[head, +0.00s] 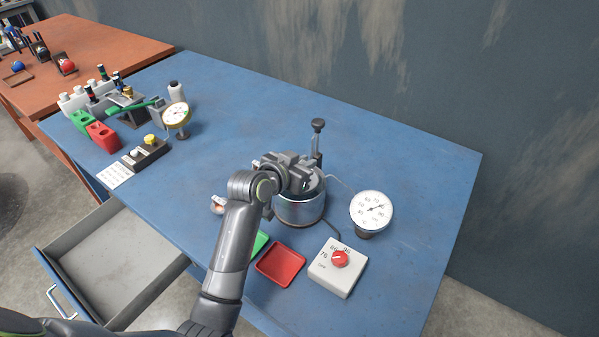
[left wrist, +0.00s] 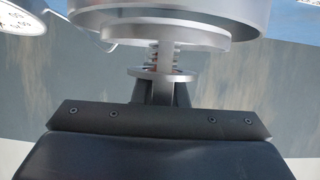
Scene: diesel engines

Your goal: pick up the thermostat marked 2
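My left gripper (head: 290,178) is above the metal pot (head: 300,210) in the head view, and its arm hides part of the pot. In the left wrist view, the gripper's fingers (left wrist: 160,92) are close together at a small thermostat (left wrist: 165,72) with a round flange and a coppery spring. They seem shut on it. The pot's wide rim (left wrist: 165,22) fills the top of that view, close to the thermostat. No number is legible on it. Another small silver and copper part (head: 217,205), perhaps a thermostat, lies left of the pot. My right gripper is not in view.
A red tray (head: 281,264), a partly hidden green tray (head: 260,243) and a white box with a red knob (head: 335,270) lie in front. A dial gauge (head: 371,211) stands right of the pot. An open drawer (head: 110,262) juts out at left. The blue table's right side is clear.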

